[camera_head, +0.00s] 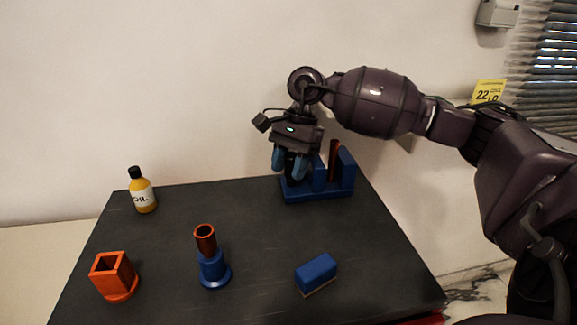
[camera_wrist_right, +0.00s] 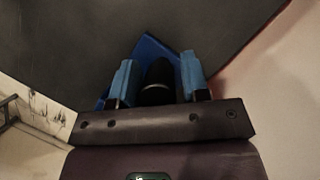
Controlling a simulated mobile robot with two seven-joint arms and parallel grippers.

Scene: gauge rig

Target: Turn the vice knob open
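The blue vice (camera_head: 318,193) stands at the back right of the dark table, with a reddish-brown piece (camera_head: 334,160) upright between its blue jaws. My right gripper (camera_head: 289,166) points down over the left end of the vice. In the right wrist view its two blue fingers (camera_wrist_right: 158,78) stand on either side of a black round knob (camera_wrist_right: 158,76). Narrow gaps seem to show between the knob and the fingers, so the gripper looks open around it. The fingers and wrist hide most of the knob in the head view. My left gripper is not in view.
An oil bottle (camera_head: 143,195) stands at the back left. An orange square socket (camera_head: 113,278) is at the front left, a blue stand with a brown tube (camera_head: 213,268) near the middle, and a blue block (camera_head: 316,273) at the front right. The table centre is clear.

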